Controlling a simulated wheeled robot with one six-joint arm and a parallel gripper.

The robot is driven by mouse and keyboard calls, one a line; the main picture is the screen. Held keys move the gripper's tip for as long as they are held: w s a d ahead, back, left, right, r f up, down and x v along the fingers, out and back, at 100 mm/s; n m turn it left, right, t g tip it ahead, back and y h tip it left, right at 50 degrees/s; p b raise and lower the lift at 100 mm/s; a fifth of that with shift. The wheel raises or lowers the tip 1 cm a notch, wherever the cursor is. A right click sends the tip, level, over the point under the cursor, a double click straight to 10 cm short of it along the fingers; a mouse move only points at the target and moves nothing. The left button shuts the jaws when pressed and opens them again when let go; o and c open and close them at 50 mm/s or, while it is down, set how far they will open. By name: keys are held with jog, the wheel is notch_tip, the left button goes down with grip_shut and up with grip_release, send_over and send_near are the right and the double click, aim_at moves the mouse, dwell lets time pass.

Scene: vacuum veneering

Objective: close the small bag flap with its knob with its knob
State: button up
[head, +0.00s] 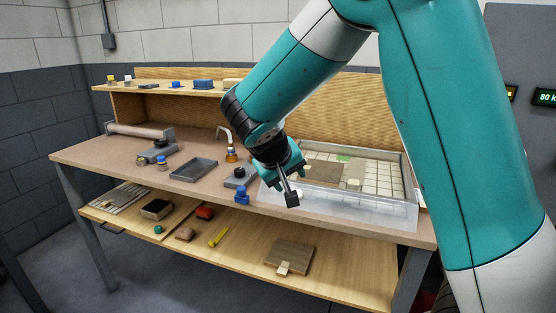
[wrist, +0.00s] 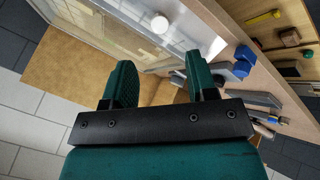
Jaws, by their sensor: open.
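The small bag is a clear, pale-framed case (head: 408,170) on the right of the bench, with a gridded bed inside. Its translucent flap (head: 350,207) is folded open and lies along the front of the bench. A round white knob (head: 299,193) is partly hidden behind my gripper; it shows clearly in the wrist view (wrist: 160,24) on the flap (wrist: 195,35). My gripper (head: 290,196) is open and empty near the knob. In the wrist view its two fingers (wrist: 160,78) are apart, with the knob beyond them. I see no contact.
A brown board (head: 322,172) lies on the gridded bed. A blue object (head: 242,195), a grey tray (head: 194,169) and a hose fitting (head: 231,154) stand left of my gripper. A lower shelf (head: 235,262) holds loose items. A raised shelf (head: 185,89) runs behind.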

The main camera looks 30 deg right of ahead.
jog(key=v, duration=0.8)
jog(key=shift+s+a, duration=0.1)
